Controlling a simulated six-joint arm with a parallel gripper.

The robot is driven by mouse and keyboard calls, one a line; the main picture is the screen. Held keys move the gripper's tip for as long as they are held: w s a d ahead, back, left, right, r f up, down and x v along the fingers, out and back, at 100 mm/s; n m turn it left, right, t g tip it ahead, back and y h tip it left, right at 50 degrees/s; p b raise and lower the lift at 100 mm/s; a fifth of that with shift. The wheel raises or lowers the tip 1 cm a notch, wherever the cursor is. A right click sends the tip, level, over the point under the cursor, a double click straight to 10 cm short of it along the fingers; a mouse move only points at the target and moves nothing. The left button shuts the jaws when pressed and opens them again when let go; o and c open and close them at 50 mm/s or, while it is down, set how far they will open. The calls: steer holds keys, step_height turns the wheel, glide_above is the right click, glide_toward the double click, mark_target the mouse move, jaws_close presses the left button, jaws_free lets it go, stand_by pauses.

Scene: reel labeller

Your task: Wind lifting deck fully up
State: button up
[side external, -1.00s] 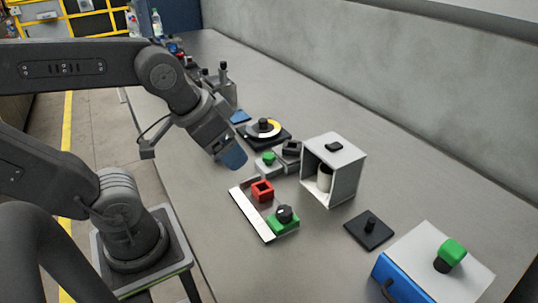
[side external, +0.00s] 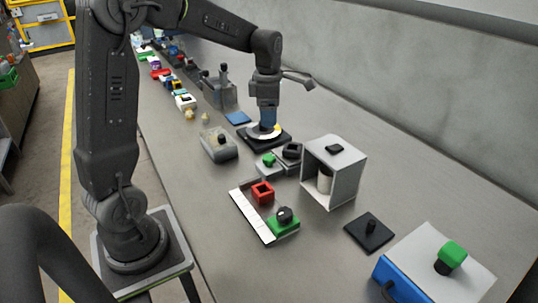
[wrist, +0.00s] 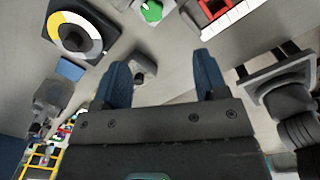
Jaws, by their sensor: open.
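I cannot tell for sure which thing is the lifting deck. A round dial with a yellow, grey and white ring and a black knob (side external: 254,136) sits on a black base; it also shows at the top left of the wrist view (wrist: 76,32). My gripper (side external: 267,125) points down, its blue fingers overlapping the dial in the side view; contact cannot be told. In the wrist view my gripper (wrist: 163,62) is open with nothing between its fingers. A grey box with a dark knob (side external: 218,147) stands left of the dial.
A green button box (side external: 268,162) and a white open-fronted housing (side external: 345,165) stand near the dial. A white-edged tray (side external: 250,216) holds a red square frame and a green-based knob. A black plate (side external: 370,231) and a blue-white box (side external: 432,262) lie front right.

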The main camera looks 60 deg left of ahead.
mark_target(269, 157)
steer(key=f, duration=0.5)
steer(key=a+f+n, duration=0.1)
steer(key=f, duration=0.4)
steer(key=w+f+n, duration=0.1)
steer(key=f, duration=0.4)
steer(key=shift+a+f, duration=0.15)
steer(key=shift+a, duration=0.25)
steer(key=c, duration=0.9)
steer(key=shift+m, duration=0.6)
steer(key=shift+c, duration=0.2)
steer(key=o, duration=0.9)
